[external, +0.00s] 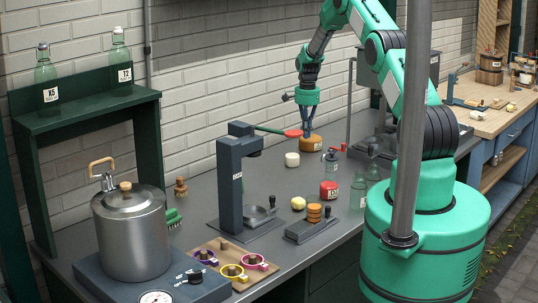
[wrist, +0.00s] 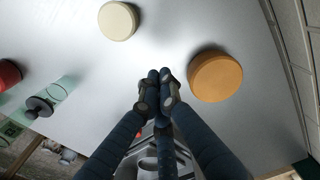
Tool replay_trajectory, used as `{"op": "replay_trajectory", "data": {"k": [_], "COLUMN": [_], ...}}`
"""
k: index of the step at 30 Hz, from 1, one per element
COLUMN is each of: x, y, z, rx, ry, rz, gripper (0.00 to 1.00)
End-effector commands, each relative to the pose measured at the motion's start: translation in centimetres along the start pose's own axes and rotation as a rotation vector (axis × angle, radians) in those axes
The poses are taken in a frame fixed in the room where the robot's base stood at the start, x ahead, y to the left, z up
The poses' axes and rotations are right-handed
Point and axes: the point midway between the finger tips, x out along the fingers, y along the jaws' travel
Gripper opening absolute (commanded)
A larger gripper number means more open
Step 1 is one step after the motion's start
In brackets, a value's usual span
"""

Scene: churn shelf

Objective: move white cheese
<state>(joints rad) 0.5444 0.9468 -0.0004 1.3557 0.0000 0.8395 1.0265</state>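The white cheese (external: 292,159) is a small cream-coloured round on the grey counter. It lies flat at the upper left of the wrist view (wrist: 118,20), apart from my fingers. My gripper (external: 308,122) is above the counter near the orange cheese (external: 311,143), to the right of and behind the white one. In the wrist view my fingertips (wrist: 160,76) come together with nothing between them. The orange cheese (wrist: 216,77) lies just right of the fingertips there, apart from them.
A dark press (external: 232,180) with a red-ended green lever (external: 270,129) stands left of the cheeses. A red-wrapped round (external: 329,190), a pale round (external: 298,203) and glass bottles (external: 358,192) stand nearer. A steel churn (external: 133,235) is at front left. Counter around the white cheese is clear.

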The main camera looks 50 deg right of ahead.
Motion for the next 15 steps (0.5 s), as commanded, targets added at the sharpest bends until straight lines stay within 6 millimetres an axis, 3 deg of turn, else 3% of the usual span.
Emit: {"op": "replay_trajectory", "data": {"k": [15], "x": [7.1], "y": [0.1], "z": [0.1], "rx": [0.0], "ry": [-0.001], "rz": [0.002], "gripper": [0.0]}}
